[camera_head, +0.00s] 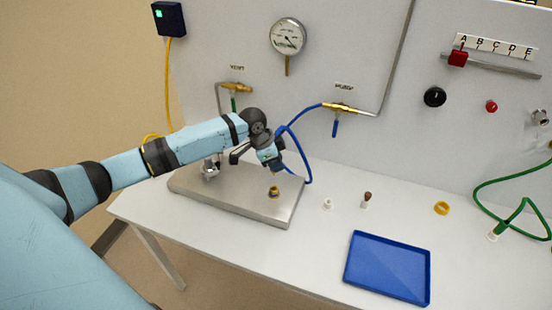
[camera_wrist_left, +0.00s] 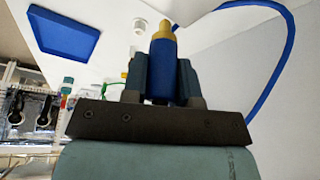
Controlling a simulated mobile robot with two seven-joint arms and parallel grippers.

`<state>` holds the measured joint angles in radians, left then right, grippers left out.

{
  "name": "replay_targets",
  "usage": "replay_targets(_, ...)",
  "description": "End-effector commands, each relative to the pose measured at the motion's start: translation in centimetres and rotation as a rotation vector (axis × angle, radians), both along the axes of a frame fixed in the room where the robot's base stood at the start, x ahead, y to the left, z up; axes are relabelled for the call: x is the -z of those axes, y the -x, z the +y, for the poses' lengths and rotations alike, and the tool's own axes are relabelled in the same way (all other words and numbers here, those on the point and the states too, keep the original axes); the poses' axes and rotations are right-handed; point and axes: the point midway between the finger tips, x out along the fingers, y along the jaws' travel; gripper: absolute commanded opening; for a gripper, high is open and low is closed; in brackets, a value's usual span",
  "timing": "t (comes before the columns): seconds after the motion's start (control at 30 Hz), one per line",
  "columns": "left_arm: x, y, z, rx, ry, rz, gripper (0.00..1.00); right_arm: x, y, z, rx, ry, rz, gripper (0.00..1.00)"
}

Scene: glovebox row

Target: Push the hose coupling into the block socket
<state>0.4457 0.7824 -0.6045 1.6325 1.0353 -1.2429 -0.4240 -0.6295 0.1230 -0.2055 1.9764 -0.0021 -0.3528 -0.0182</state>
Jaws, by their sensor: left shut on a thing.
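My left gripper (camera_head: 274,165) is above the right part of the grey metal block (camera_head: 225,192). The brass socket (camera_head: 274,191) stands up from the block's top, just below the gripper and apart from it. In the left wrist view, the gripper (camera_wrist_left: 162,72) is shut on the hose coupling (camera_wrist_left: 162,84), which has a blue body and a yellow tip. In the head view, my gripper mostly hides the coupling. My right gripper is out of view.
A metal fitting (camera_head: 210,168) stands on the block's left part.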

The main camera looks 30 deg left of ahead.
Motion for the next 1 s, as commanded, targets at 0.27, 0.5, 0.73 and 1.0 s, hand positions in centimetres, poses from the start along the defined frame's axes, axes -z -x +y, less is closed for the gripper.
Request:
replay_targets(0.27,-0.3,0.0,0.0,-0.001,0.000,0.002,0.00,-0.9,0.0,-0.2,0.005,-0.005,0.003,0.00)
replay_targets(0.5,1.7,0.0,0.0,0.000,0.000,0.001,0.00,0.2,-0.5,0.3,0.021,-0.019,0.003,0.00)
replay_targets(0.73,3.9,0.0,0.0,-0.001,0.000,0.002,0.00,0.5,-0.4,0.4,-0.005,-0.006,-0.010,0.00)
replay_targets(1.0,5.6,0.0,0.0,0.000,0.000,-0.001,0.00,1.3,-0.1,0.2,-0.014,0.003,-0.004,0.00)
